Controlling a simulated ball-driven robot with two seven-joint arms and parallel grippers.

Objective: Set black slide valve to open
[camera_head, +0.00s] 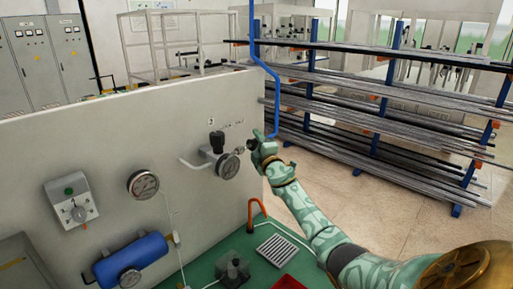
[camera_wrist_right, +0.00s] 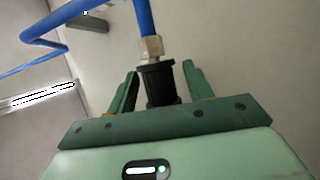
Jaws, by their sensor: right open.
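The black slide valve (camera_wrist_right: 158,84) is a short dark ribbed cylinder on a pale metal fitting, with a blue hose running up from it. In the head view it shows small at the panel's right end (camera_head: 250,144), partly covered by my gripper. My right gripper (camera_wrist_right: 160,72) is open, with one green finger on each side of the black sleeve. Small gaps show between the fingers and the sleeve. In the head view the right gripper (camera_head: 257,147) is at the panel's right edge. My left gripper is not in view.
The grey panel (camera_head: 100,135) carries a regulator with a gauge (camera_head: 226,165), another gauge (camera_head: 143,184), a control box (camera_head: 72,201) and a blue tank (camera_head: 132,258). A blue hose (camera_head: 272,90) hangs beside the gripper. A pipe rack (camera_head: 380,120) stands behind at right.

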